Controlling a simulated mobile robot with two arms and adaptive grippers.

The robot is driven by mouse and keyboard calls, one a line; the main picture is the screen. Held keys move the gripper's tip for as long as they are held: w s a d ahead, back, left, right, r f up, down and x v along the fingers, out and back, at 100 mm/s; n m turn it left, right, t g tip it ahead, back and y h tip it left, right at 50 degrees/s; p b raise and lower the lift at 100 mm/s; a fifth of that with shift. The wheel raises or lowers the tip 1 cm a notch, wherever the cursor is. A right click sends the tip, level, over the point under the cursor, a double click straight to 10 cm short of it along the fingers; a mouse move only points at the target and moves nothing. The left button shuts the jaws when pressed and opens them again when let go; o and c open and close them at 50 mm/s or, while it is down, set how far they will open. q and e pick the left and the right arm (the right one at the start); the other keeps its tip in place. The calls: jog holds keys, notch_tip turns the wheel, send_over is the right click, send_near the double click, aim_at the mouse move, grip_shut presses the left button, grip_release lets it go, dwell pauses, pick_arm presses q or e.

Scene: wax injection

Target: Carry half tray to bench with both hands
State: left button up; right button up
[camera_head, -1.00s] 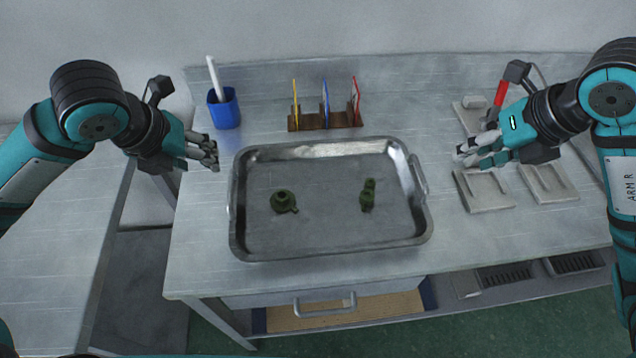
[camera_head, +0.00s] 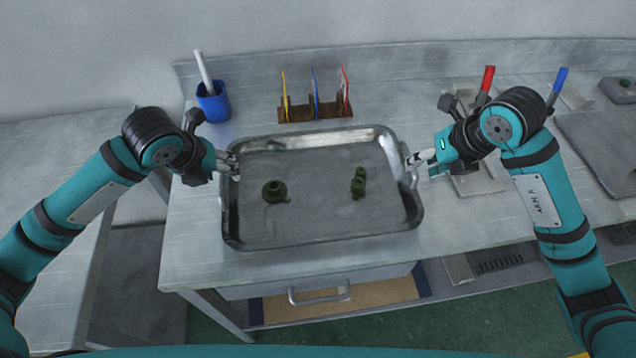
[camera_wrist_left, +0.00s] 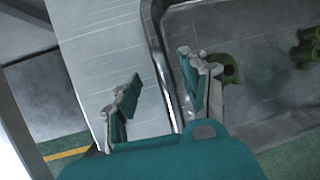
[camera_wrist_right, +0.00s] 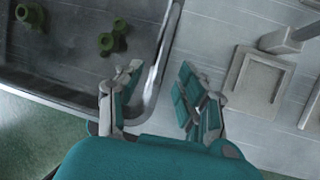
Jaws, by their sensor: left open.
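A shallow grey metal tray (camera_head: 325,241) lies on the steel table (camera_head: 195,255). Two dark green parts rest inside it: a round one (camera_head: 274,190) on the left and a narrow one (camera_head: 358,184) on the right. My left gripper (camera_head: 231,164) is at the tray's left edge; in the left wrist view its fingers are spread with the tray's side rim (camera_wrist_left: 152,45) between them. My right gripper (camera_head: 416,160) is at the right edge; in the right wrist view its fingers are apart on either side of the rim (camera_wrist_right: 166,45). I cannot make out contact with the tray handles.
A blue cup (camera_head: 213,103) with a white stick and a wooden rack (camera_head: 315,110) with coloured tools stand behind the tray. Pale mould plates (camera_head: 478,182) lie to the right. Another bench (camera_head: 60,180) stands to the left, across a gap.

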pick_arm(q)
jog(key=shift+x, duration=2.3)
pick_arm(e)
jog(key=shift+x, duration=2.3)
pick_arm(q)
jog(key=c, duration=0.8)
pick_arm(e)
grip_shut()
pick_arm(q)
grip_shut()
pick_arm(e)
jog(key=shift+r, duration=0.1)
